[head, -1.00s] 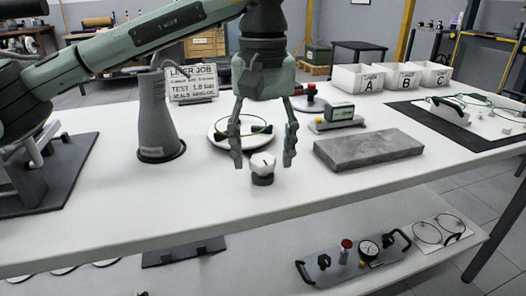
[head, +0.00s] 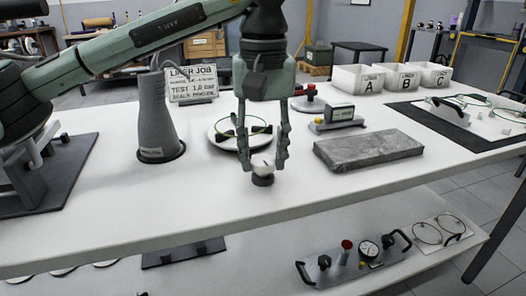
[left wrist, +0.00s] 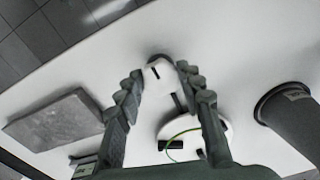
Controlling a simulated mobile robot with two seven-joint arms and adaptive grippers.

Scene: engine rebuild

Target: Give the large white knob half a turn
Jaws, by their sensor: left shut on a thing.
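The large white knob (head: 262,167) sits on a short dark round base on the white table, near its front edge. It also shows in the left wrist view (left wrist: 157,76), with a dark pointer line on its top. My left gripper (head: 263,164) points down over the knob from above. Its two fingers are shut on the knob, one on each side, and partly hide its flanks. My right gripper is in neither view.
A grey stone block (head: 368,150) lies right of the knob. A white plate (head: 217,137) with a green loop is behind it, and a dark grey cone (head: 157,120) stands left. Three lettered white bins (head: 405,78) stand at the back right. The table front is clear.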

